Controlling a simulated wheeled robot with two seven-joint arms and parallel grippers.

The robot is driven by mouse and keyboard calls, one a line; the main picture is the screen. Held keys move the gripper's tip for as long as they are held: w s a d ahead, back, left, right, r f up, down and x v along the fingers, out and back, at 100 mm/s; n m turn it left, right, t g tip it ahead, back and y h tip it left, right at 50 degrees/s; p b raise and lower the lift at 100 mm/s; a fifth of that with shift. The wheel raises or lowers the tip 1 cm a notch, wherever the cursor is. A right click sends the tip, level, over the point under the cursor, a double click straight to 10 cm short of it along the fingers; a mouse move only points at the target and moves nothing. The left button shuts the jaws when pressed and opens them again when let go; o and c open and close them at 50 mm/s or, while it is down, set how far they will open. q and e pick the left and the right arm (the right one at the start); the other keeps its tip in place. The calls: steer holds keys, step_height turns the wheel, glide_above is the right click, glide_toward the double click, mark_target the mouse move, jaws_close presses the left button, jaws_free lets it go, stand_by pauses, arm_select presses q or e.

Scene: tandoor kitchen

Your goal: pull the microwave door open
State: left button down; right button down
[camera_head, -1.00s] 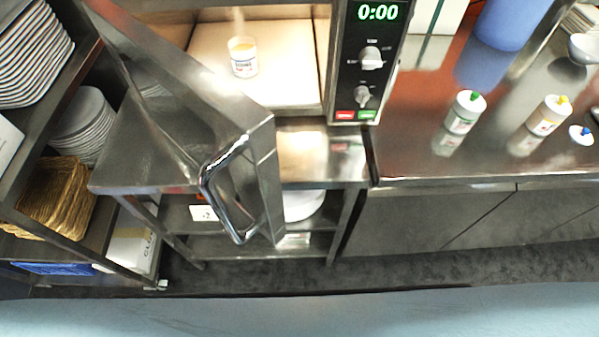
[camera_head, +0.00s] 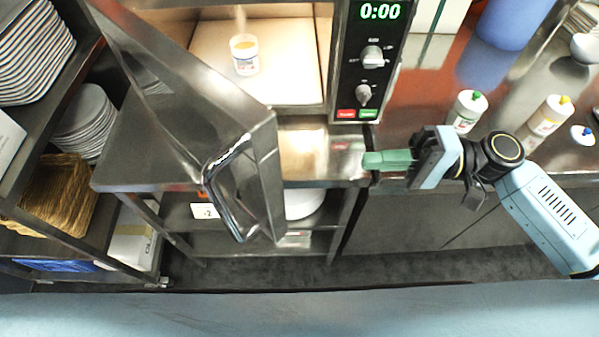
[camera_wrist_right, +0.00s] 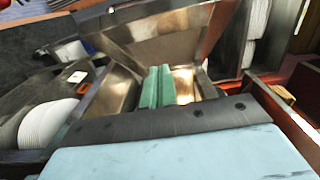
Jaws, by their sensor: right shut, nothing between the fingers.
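The microwave (camera_head: 367,65) stands on the steel counter with its display reading 0:00. Its metal door (camera_head: 190,85) is swung open to the left, and the lit cavity shows a white cup (camera_head: 244,54) inside. The door handle (camera_head: 229,188) is a chrome loop on the door's near edge. My right gripper (camera_head: 370,161) is in front of the counter edge below the control panel, right of the door and apart from the handle. Its green fingers are shut and empty; they also show in the right wrist view (camera_wrist_right: 156,86). My left gripper is out of view.
Squeeze bottles (camera_head: 466,112) (camera_head: 548,115) stand on the counter beside and behind my right gripper. A shelf with plates (camera_head: 85,125) and a woven basket (camera_head: 58,195) stands at the left. Open floor (camera_head: 240,272) lies below the door.

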steer(key=s+a+p, duration=0.3)
steer(key=a+p, duration=0.1)
steer(key=a, duration=0.8)
steer(key=shift+a, duration=0.35)
steer(key=shift+r, duration=0.1)
